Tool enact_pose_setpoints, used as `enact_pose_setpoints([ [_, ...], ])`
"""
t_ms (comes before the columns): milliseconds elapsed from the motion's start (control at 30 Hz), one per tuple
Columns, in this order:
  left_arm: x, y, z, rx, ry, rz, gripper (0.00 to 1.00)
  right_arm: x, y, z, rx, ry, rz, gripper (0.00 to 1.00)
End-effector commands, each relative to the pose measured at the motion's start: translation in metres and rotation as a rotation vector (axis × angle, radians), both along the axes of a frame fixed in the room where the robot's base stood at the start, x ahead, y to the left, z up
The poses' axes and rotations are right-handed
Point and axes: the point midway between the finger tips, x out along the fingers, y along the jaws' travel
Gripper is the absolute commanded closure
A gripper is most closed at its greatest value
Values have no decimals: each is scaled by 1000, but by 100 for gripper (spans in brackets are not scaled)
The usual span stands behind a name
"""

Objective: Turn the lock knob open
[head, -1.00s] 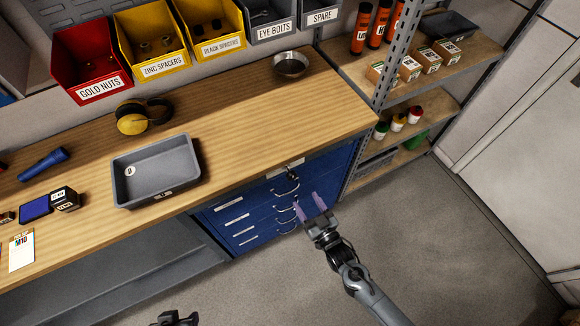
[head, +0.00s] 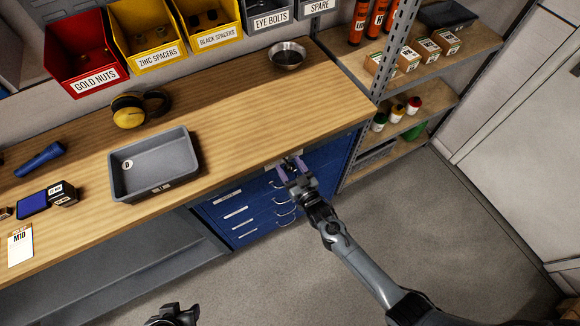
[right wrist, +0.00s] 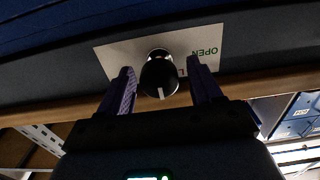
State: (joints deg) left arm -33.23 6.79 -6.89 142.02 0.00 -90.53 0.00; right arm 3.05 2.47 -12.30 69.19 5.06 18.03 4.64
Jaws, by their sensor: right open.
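The lock knob (right wrist: 160,76) is a round black knob with a white pointer line, set on a pale plate (right wrist: 120,58) marked OPEN in green in the right wrist view. The plate is on the top front of the blue drawer cabinet (head: 228,222). My right gripper (head: 288,168) is at the cabinet's top edge. It also shows in the right wrist view (right wrist: 160,90), open, with one purple finger on each side of the knob and visible gaps. In the head view the gripper hides the knob. My left gripper (head: 172,316) is at the bottom edge, its fingers unclear.
The wooden bench top (head: 240,110) overhangs the cabinet. A grey tray (head: 155,165), a metal bowl (head: 287,56) and ear defenders (head: 138,108) lie on it. A shelf rack (head: 400,70) stands to the right. The floor in front is clear.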

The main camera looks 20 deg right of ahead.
Motion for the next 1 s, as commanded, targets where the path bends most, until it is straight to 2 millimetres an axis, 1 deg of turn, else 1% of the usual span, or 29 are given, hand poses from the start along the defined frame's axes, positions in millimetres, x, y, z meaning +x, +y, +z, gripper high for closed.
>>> enact_pose_setpoints([
  [300, 0, 0, 0, 0, -1, 0, 57, 2, 0, 0, 0, 0, 0, 36],
  [367, 0, 0, 0, 0, -1, 0, 57, 2, 0, 0, 0, 0, 0, 43],
  [500, 0, 0, 0, 0, -1, 0, 57, 2, 0, 0, 0, 0, 0, 65],
  [667, 0, 0, 0, 0, -2, 0, 57, 2, 0, 0, 0, 0, 0, 89],
  [1000, 0, 0, 1, 0, -2, 0, 57, 2, 0, 1, -17, -4, 1, 90],
])
